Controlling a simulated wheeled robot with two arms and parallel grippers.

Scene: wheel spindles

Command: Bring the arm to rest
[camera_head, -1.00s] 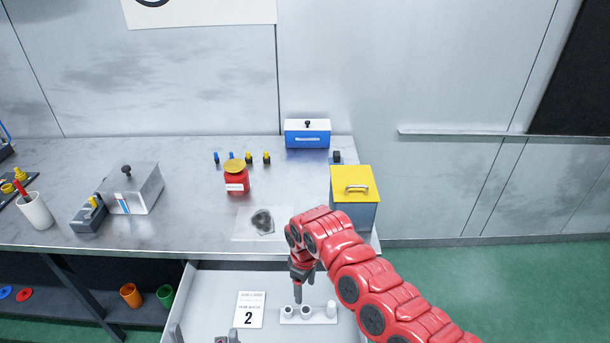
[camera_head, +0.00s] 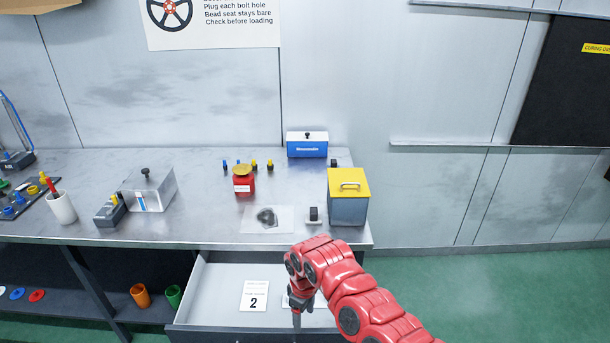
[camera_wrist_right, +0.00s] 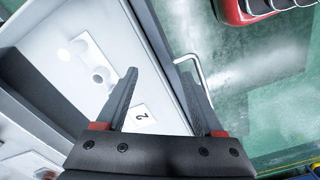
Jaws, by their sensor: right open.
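My right arm (camera_head: 350,288) is red and comes in from the lower right in the head view. Its gripper (camera_head: 297,318) points down over the front part of the open drawer (camera_head: 220,282). In the right wrist view the gripper (camera_wrist_right: 160,85) has its two dark fingers spread apart with nothing between them. The drawer's white inside (camera_wrist_right: 60,15) and a bar handle (camera_wrist_right: 197,72) lie beyond the fingers. A card marked 2 (camera_head: 255,295) lies in the drawer. A white peg holder (camera_wrist_right: 85,52) is in the drawer, mostly hidden behind my arm in the head view. My left gripper does not show.
The workbench (camera_head: 200,215) carries a yellow-lidded box (camera_head: 348,205), a red jar (camera_head: 243,182), a blue box (camera_head: 307,150) and a grey box (camera_head: 150,190). A sheet with a dark smudge (camera_head: 267,218) lies near its front edge. Green floor (camera_head: 480,290) is clear at right.

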